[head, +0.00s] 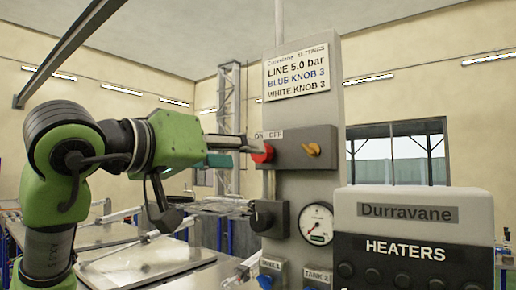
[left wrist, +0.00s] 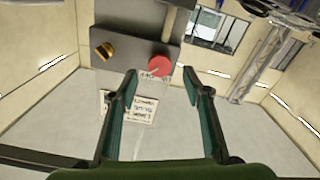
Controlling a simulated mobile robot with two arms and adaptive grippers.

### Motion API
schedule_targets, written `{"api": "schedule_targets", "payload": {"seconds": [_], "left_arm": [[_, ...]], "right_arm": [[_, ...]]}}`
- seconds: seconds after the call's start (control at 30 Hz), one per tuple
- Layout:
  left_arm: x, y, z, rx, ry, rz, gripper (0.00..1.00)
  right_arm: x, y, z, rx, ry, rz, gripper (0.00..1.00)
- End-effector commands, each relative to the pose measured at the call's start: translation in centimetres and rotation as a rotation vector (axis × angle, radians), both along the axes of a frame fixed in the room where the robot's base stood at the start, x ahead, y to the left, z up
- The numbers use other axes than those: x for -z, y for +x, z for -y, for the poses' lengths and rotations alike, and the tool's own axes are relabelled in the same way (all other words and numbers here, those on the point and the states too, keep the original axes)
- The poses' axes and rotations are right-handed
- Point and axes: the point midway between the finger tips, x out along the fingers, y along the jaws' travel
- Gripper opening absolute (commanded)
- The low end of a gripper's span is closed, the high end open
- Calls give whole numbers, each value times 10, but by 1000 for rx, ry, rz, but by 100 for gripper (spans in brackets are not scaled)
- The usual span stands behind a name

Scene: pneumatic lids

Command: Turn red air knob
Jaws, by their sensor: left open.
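The red knob (head: 262,153) sits on the left part of a dark grey box on a grey column, near the ON/OFF label. In the left wrist view the red knob (left wrist: 159,65) shows just beyond and between the fingertips. My left gripper (head: 241,150) is at the left side of the red knob, its green arm coming in from the left. In the left wrist view the two teal fingers of my left gripper (left wrist: 160,78) are spread apart with nothing held. Whether a fingertip touches the knob I cannot tell. My right gripper is not in view.
An orange knob (head: 312,149) sits right of the red one. A settings sign (head: 297,74) is above; a black knob (head: 262,215) and gauge (head: 316,223) are below. A heaters panel (head: 410,240) stands at front right. Metal benches (head: 150,262) lie at lower left.

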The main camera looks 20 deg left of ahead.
Motion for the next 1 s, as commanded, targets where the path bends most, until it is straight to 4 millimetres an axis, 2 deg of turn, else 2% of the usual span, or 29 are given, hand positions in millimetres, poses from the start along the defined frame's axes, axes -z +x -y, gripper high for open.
{"api": "schedule_targets", "payload": {"seconds": [0.1,0.3,0.5,0.73,0.77,0.8,0.9,1.0], "left_arm": [[-2,24,10,4,-2,-5,44],[-1,50,19,3,-2,-4,44],[0,59,22,1,-1,-1,44],[0,60,22,1,-1,0,44],[0,60,22,1,-1,0,39],[0,60,22,1,-1,0,29],[0,60,22,1,-1,0,6],[0,60,22,1,-1,0,6]], "right_arm": [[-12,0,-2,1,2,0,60],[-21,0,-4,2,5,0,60],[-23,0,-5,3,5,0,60],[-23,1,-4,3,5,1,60],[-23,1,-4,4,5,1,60],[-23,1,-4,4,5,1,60],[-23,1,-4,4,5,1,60],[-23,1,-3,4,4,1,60]]}}
